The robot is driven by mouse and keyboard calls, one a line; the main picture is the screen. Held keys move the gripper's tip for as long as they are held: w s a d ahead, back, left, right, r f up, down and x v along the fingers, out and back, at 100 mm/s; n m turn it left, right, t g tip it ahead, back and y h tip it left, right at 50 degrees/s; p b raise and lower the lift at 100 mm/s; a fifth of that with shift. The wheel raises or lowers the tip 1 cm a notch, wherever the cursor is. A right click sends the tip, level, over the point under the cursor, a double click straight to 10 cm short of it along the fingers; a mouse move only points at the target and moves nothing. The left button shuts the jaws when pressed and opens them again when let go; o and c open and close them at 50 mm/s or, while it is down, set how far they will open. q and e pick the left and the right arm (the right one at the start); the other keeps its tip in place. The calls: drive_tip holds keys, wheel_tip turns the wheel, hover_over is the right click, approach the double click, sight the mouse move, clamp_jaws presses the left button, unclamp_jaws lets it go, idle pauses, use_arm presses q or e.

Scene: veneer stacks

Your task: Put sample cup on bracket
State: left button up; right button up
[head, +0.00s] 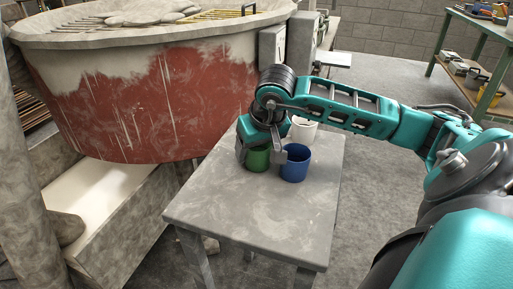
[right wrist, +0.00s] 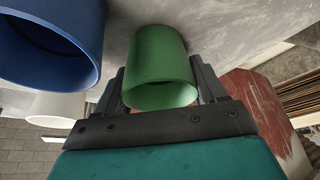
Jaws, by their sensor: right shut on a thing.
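A green cup (head: 257,160) stands upright at the far part of the grey table (head: 245,215). My right gripper (head: 259,151) is over it, with a finger on each side. The green cup (right wrist: 160,62) sits between the fingers of the right gripper (right wrist: 161,88) in the right wrist view, and the jaws are shut on it. I cannot tell whether its base touches the table. A blue cup (head: 295,166) stands close on the right. A white cup (head: 303,131) stands behind, partly hidden by my arm. Which one is the sample cup, and which part is the bracket, is not clear. My left gripper is not in view.
A large red and grey vat (head: 150,105) stands behind and left of the table. Grey boxes (head: 300,42) are at its right side, with a small flat plate (head: 333,59) beside them. A green-framed shelf (head: 480,75) stands far right. The table's front half is clear.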

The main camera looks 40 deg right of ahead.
drive_tip(key=shift+f, duration=0.25)
drive_tip(key=o, duration=1)
drive_tip(key=shift+r, duration=0.1)
